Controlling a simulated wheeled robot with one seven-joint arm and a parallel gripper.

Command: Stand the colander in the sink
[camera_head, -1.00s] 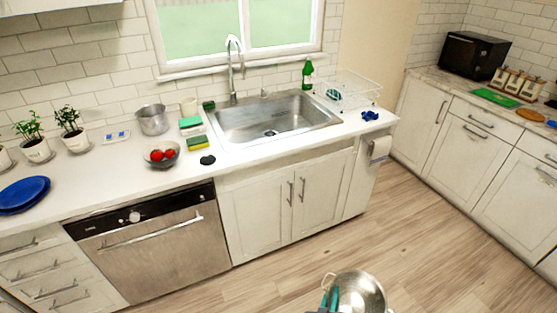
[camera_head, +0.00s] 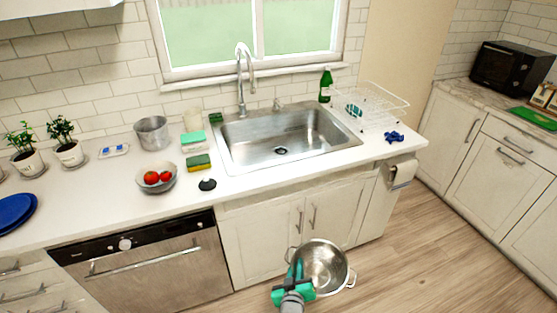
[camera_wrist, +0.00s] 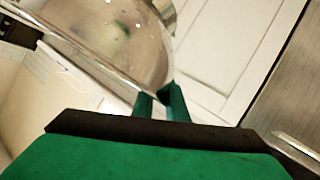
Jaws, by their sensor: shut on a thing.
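The colander (camera_head: 326,263) is a shiny metal bowl with loop handles at its rim. My gripper (camera_head: 297,267), with green fingers, is shut on its left rim and holds it in the air in front of the cabinet under the sink, below counter height. In the wrist view the colander (camera_wrist: 120,35) fills the upper left, and the fingers of my gripper (camera_wrist: 162,105) meet at its rim. The steel sink (camera_head: 290,138) is set in the counter beneath the window. Its basin looks empty, with a dark drain at the bottom.
A tall faucet (camera_head: 242,80) rises behind the sink. Left of the sink are sponges (camera_head: 198,162), a bowl with red fruit (camera_head: 157,177) and a pot (camera_head: 153,133). Right of it are a wire dish rack (camera_head: 372,103), a green bottle (camera_head: 325,85) and a blue item (camera_head: 393,137).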

